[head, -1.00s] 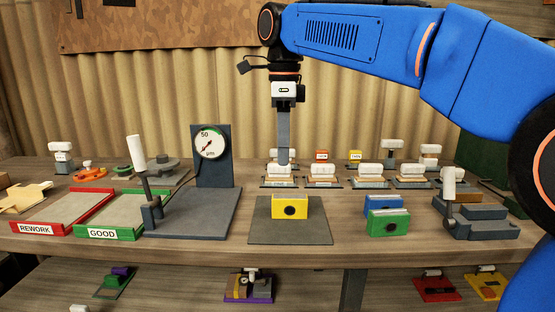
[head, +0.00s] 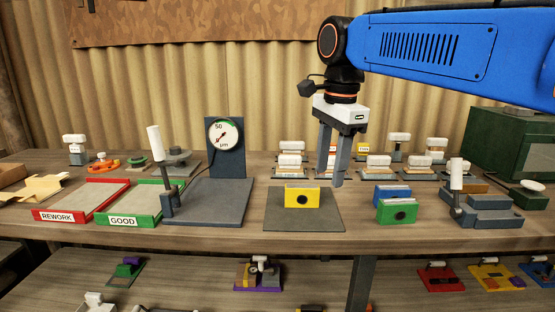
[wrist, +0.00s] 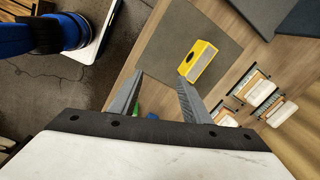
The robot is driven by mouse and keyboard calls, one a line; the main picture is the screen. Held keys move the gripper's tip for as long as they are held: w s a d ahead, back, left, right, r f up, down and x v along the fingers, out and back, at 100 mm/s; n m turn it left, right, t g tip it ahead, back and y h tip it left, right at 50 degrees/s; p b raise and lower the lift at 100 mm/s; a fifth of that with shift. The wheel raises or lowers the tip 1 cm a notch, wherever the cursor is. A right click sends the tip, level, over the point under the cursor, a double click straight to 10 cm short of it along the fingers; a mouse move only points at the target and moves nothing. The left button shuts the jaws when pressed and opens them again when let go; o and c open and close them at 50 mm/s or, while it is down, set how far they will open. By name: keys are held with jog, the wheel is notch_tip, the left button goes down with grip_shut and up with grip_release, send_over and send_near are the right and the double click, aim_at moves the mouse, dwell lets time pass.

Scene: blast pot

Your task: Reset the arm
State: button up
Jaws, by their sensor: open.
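My blue arm reaches in from the right in the head view. My gripper (head: 331,182) hangs at its end, fingers pointing down, open and empty. It is above the bench, just right of and above the yellow block (head: 302,196), and does not touch it. The yellow block has a black round spot on its front and stands on a dark grey mat (head: 290,224). In the wrist view my gripper's two fingers (wrist: 158,88) are spread apart, with nothing between them. The yellow block (wrist: 198,62) lies beyond the fingertips on the mat (wrist: 165,45).
A green block (head: 397,211) and a blue block (head: 391,193) stand right of the mat. A dial gauge stand (head: 225,145) is to the left, beside the GOOD tray (head: 122,221) and REWORK tray (head: 58,215). Several white-topped fixtures line the back.

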jog(key=s+d+f+n+t, duration=0.1)
jog(key=s+d+f+n, duration=0.5)
jog(key=f, duration=0.6)
jog(key=s+d+f+n+t, duration=0.2)
jog(key=s+d+f+n, duration=0.5)
jog(key=s+d+f, duration=0.4)
notch_tip(320, 180, down, 2)
jog(key=s, duration=0.2)
jog(key=shift+s+d+n+t, duration=0.2)
jog(key=shift+s+n+t, duration=0.1)
